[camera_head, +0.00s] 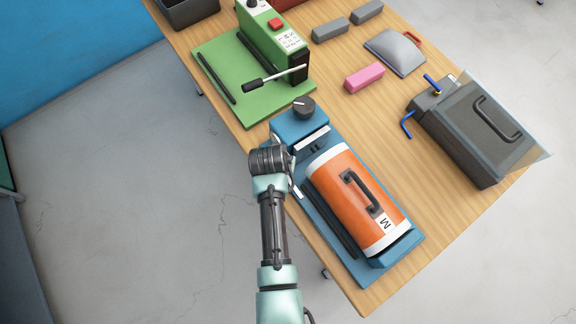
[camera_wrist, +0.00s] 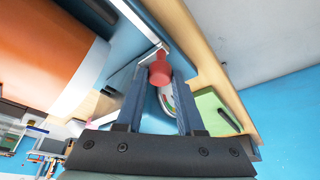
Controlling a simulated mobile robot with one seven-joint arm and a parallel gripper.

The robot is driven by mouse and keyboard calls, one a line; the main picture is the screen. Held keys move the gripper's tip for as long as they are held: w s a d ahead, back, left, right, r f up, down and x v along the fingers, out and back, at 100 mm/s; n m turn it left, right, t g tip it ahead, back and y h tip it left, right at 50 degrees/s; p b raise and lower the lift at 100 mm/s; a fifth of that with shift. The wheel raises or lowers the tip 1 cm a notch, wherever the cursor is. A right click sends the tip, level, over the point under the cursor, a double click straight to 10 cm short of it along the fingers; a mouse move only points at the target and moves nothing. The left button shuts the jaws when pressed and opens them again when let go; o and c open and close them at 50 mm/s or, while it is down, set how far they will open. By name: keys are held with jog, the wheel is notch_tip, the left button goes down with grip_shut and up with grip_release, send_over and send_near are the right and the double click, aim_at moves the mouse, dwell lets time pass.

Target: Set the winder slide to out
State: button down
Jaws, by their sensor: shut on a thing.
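The blue machine with the orange drum (camera_head: 345,195), lettered on its white end band, lies along the near edge of the table. It appears to be the winder. A red knob (camera_wrist: 160,72) on it shows between my fingertips in the wrist view, next to a pale metal strip (camera_wrist: 138,22). My gripper (camera_wrist: 158,78) is shut on this red knob, which I take to be the slide's knob. In the head view my wrist hides the knob and most of the slide. Which position the slide is in cannot be told.
A dark dial (camera_head: 304,107) tops the blue end block. A green machine (camera_head: 262,60) with a black-handled lever stands beyond. A grey box (camera_head: 475,135) with blue crank is at right. A pink block (camera_head: 364,77) and grey blocks lie farther back. Open floor (camera_head: 130,200) is at left.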

jog(key=shift+w+a+r, duration=0.1)
jog(key=shift+w+a, duration=0.05)
jog(key=c, duration=0.8)
grip_release()
jog(key=v, duration=1.2)
jog(key=shift+r+b, duration=0.3)
jog(key=shift+r, duration=0.05)
jog(key=shift+a, duration=0.1)
